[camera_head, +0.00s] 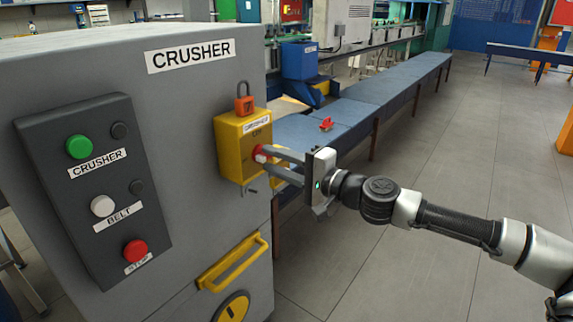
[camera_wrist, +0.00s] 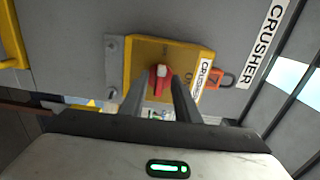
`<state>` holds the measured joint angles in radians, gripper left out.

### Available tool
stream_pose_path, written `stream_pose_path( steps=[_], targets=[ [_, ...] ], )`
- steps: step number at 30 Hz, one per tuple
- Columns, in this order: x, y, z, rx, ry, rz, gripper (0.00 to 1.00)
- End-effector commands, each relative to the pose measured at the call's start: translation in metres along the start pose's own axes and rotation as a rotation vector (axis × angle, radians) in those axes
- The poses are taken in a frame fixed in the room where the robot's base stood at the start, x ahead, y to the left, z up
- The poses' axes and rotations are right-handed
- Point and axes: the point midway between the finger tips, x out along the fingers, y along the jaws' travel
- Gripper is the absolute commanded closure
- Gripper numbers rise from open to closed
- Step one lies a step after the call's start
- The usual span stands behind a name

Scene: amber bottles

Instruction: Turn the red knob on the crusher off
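The red knob (camera_head: 258,153) sits on the front of a yellow switch box (camera_head: 231,155) on the grey crusher (camera_head: 190,88). In the wrist view the knob (camera_wrist: 160,76) has a white mark, with its grip pointing along the fingers' direction. My gripper (camera_head: 266,160) reaches the knob from the right, its two fingers apart. In the wrist view the fingers (camera_wrist: 160,88) lie on either side of the knob, with what looks like a small gap at each side. Contact cannot be made out. The box's lettering is partly hidden by the fingers.
An orange padlock (camera_head: 244,104) hangs at the box's top. A black button panel (camera_head: 97,190) is at the left, and a yellow handle (camera_head: 234,261) is below the box. A blue conveyor (camera_head: 375,92) runs behind the gripper.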

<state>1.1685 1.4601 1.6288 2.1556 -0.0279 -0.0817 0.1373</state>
Motion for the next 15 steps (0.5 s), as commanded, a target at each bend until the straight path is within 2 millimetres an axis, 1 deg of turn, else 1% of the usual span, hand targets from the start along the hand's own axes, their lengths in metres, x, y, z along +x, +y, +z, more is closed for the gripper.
stream_pose_path(
  steps=[2,5,8,15],
  targets=[
    [-0.006,-0.001,-0.001,0.001,0.002,0.000,0.71],
    [-0.021,-0.002,-0.002,0.002,0.004,-0.001,0.71],
    [-0.043,-0.002,-0.002,0.002,0.006,-0.001,0.71],
    [-0.104,-0.002,-0.002,0.002,0.007,-0.001,0.71]
  ],
)
